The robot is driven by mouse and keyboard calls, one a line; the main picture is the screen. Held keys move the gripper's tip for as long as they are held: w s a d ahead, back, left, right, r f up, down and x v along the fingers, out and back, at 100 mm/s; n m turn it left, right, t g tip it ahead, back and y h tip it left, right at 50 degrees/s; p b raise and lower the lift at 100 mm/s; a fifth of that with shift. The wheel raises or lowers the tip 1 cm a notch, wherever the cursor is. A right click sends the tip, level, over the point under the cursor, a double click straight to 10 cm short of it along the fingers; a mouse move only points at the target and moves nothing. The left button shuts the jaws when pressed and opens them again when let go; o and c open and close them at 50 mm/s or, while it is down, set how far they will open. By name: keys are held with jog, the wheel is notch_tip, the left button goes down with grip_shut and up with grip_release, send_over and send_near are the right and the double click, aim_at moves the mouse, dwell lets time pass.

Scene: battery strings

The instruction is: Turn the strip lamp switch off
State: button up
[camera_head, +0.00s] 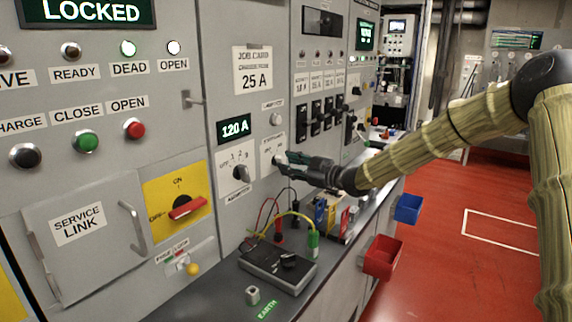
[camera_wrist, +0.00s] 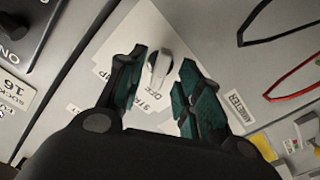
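The lamp switch is a small pale lever knob on a white label plate (camera_head: 272,147) on the grey panel front. In the wrist view the knob (camera_wrist: 162,62) shows between my fingertips, with a gap on both sides. The plate's print is partly readable, with OFF below the knob; the fingers cover some of it. My gripper (camera_head: 282,159) is level at the panel, its tips at the plate; it also shows in the wrist view (camera_wrist: 163,58). Its dark green fingers are open. The head view hides most of the knob behind them.
A dark rotary knob (camera_head: 241,173) sits left of the switch, below a 120 A display (camera_head: 235,128). Several black breakers (camera_head: 316,118) are to the right. Below, the bench holds a meter box (camera_head: 275,270) with cables; red (camera_head: 382,257) and blue (camera_head: 408,209) bins hang at its edge.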

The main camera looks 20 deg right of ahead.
jog(key=v, duration=1)
